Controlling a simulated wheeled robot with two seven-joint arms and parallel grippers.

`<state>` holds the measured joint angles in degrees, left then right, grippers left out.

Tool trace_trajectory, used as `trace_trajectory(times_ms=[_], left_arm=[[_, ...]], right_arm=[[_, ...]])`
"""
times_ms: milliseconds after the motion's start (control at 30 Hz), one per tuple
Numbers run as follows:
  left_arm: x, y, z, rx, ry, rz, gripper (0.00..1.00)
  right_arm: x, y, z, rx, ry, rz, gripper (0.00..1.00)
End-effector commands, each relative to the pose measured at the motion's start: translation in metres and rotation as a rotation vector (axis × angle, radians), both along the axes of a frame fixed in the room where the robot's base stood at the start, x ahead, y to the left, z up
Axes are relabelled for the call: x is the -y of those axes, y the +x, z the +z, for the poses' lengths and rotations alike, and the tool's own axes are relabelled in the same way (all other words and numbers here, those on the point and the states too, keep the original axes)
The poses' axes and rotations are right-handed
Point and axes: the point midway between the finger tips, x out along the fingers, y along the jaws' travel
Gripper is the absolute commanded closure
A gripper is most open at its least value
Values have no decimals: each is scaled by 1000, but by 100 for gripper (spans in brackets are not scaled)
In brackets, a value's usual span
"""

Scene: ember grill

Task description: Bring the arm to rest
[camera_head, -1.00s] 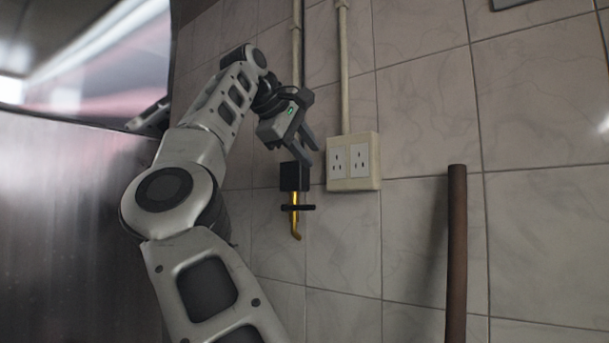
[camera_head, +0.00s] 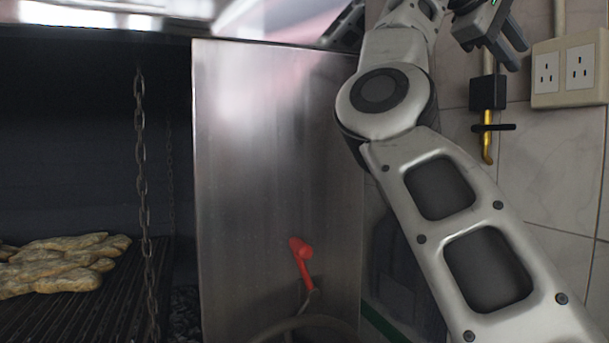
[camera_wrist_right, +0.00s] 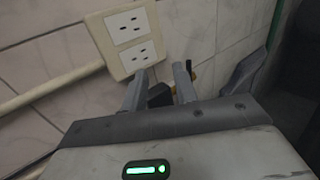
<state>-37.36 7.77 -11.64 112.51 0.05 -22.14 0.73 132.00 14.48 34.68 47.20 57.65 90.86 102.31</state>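My right arm reaches up along the right side of the head view. My right gripper (camera_head: 509,47) is at the upper right, in front of the tiled wall, left of the outlet plate. It also shows in the right wrist view (camera_wrist_right: 160,82), with its two fingers apart. A black block with a brass hook (camera_head: 487,110) is just below the fingers in the head view. In the wrist view a black piece (camera_wrist_right: 160,95) shows between the fingertips; I cannot tell whether they touch it. My left gripper is not in view.
The white outlet plate (camera_head: 569,68) is close to the right gripper. A steel panel (camera_head: 275,150) stands left of my arm. A red-handled lever (camera_head: 302,262) is on its lower part. Further left, a chain (camera_head: 142,180) hangs before a grill (camera_head: 75,315) bearing several pieces of food (camera_head: 70,262).

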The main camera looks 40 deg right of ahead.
Motion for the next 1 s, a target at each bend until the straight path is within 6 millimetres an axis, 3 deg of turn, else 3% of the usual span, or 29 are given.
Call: trace_trajectory(times_ms=[300, 500, 700, 1000], left_arm=[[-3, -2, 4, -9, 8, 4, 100], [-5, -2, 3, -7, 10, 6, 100], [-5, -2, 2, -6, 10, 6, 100], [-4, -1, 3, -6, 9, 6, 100]], right_arm=[[56, 19, -25, -2, 4, 1, 71], [78, 27, -50, -1, 1, 0, 71], [89, 31, -63, 0, 0, 0, 71], [91, 31, -66, 2, 0, 0, 71]])
